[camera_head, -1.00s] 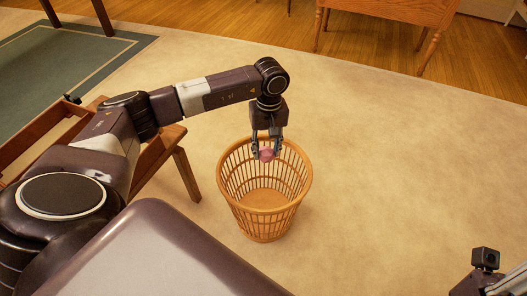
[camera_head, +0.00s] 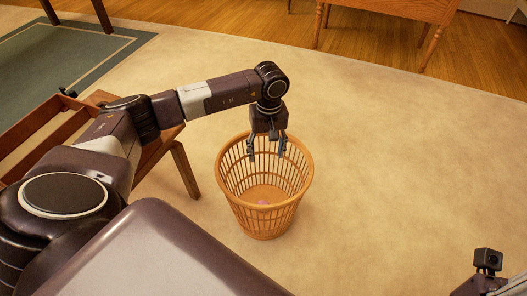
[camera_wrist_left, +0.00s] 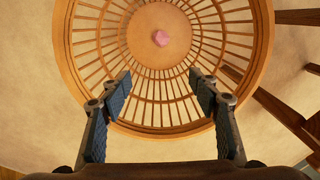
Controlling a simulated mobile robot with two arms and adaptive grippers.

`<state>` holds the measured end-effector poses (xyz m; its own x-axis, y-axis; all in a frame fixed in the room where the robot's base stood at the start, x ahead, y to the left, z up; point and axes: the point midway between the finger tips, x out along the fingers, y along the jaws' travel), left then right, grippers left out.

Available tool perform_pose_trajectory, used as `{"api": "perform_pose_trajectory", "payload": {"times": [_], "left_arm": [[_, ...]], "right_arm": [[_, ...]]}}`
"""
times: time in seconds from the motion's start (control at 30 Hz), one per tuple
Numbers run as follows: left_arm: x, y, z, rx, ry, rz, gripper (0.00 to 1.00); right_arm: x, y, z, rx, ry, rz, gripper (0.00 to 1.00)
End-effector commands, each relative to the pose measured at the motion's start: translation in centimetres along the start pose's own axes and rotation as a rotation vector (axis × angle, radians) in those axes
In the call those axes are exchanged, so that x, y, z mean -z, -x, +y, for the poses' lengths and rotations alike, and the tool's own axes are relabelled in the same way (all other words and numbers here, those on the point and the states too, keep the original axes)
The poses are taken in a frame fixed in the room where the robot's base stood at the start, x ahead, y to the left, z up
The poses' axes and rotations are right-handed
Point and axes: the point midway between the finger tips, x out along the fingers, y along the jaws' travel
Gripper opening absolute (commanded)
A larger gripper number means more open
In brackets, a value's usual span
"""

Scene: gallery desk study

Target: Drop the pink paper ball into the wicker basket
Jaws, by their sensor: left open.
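The wicker basket (camera_head: 287,215) stands upright on the pale carpet, an open slatted bin with a thick rim. In the left wrist view the basket (camera_wrist_left: 262,45) fills the upper middle. The pink paper ball (camera_head: 263,203) lies inside on the basket's floor, seen partly through the slats; it also shows near the middle of the floor in the left wrist view (camera_wrist_left: 161,38). My left gripper (camera_head: 267,156) is open and empty above the basket opening, its fingers (camera_wrist_left: 162,92) spread apart in the left wrist view. Part of my right arm shows at the bottom right; its fingertips are not seen.
A wooden chair or stool (camera_head: 182,165) stands to the left of the basket, behind my left arm. A wooden desk (camera_head: 395,8) is at the back, and a green rug (camera_head: 75,55) at the far left. The carpet right of the basket is clear.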

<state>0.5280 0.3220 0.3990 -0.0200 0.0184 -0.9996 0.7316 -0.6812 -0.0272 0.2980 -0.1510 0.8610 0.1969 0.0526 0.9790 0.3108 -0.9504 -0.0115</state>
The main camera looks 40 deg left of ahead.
Motion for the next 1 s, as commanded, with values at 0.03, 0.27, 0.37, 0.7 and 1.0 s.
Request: {"api": "perform_pose_trajectory", "payload": {"times": [0.03, 0.27, 0.37, 0.7, 1.0], "left_arm": [[0.0, 0.0, 0.0, 0.0, 0.0, 0.0, 0.56], [0.1, 0.7, 0.0, -0.002, 0.0, 0.001, 0.56], [0.1, 2.2, 0.1, -0.003, 0.0, 0.003, 0.56], [0.1, 9.3, 0.1, -0.003, -0.001, 0.003, 0.56], [0.0, 12.0, 0.0, -0.001, 0.0, 0.0, 0.56]], "right_arm": [[0.0, 0.0, 0.0, 0.0, 0.0, 0.0, 0.16], [0.0, 0.0, 0.1, -0.001, 0.001, 0.0, 0.16], [0.0, 0.0, 0.0, -0.001, 0.001, 0.0, 0.16], [0.0, 0.0, 0.0, 0.0, 0.0, 0.0, 0.16], [0.0, 0.0, 0.0, 0.0, 0.0, 0.0, 0.16]]}}
